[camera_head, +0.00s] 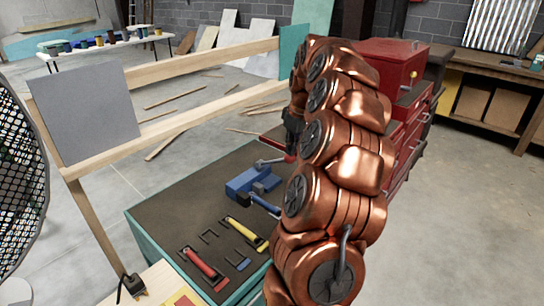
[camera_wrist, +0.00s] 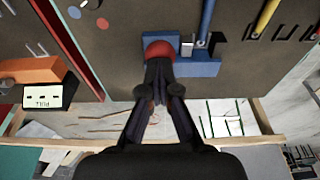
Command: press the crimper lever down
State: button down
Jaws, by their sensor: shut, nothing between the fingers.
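The crimper is a blue block (camera_head: 243,184) on the dark bench top, left of my arm. Its grey lever (camera_head: 270,162) sticks out to the right and ends in a red knob (camera_head: 290,158), partly beside my arm. In the wrist view the red knob (camera_wrist: 160,48) lies at the edge of the blue base (camera_wrist: 195,68). My gripper (camera_wrist: 158,68) is shut and empty, with its fingertips right at the knob; they overlap it in the picture, and I cannot tell whether they touch. In the head view my dark gripper (camera_head: 292,128) is partly hidden by my copper arm, above the knob.
A red-handled tool (camera_head: 204,266), a yellow-handled tool (camera_head: 243,232) and a blue-handled tool (camera_head: 262,203) lie on the bench near the crimper. A red cabinet (camera_head: 393,62) stands behind my arm. A wooden frame (camera_head: 200,115) runs along the bench's far side. Bare floor lies right.

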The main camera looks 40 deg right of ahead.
aim_at(294, 160)
jog(key=shift+s+f+b, duration=0.2)
jog(key=shift+f+b, duration=0.15)
jog(key=shift+f, duration=0.15)
jog(key=shift+s+f+b, duration=0.15)
jog(key=shift+f+b, duration=0.15)
jog(key=shift+f, duration=0.15)
jog(key=shift+s+f+b, duration=0.2)
jog(key=shift+f+b, duration=0.15)
jog(key=shift+f, duration=0.15)
jog(key=shift+s+f+b, duration=0.15)
jog(key=shift+f+b, duration=0.2)
jog(key=shift+f, duration=0.2)
jog(key=shift+s+f+b, duration=0.15)
jog(key=shift+f+b, duration=0.5)
jog(key=shift+f, duration=0.3)
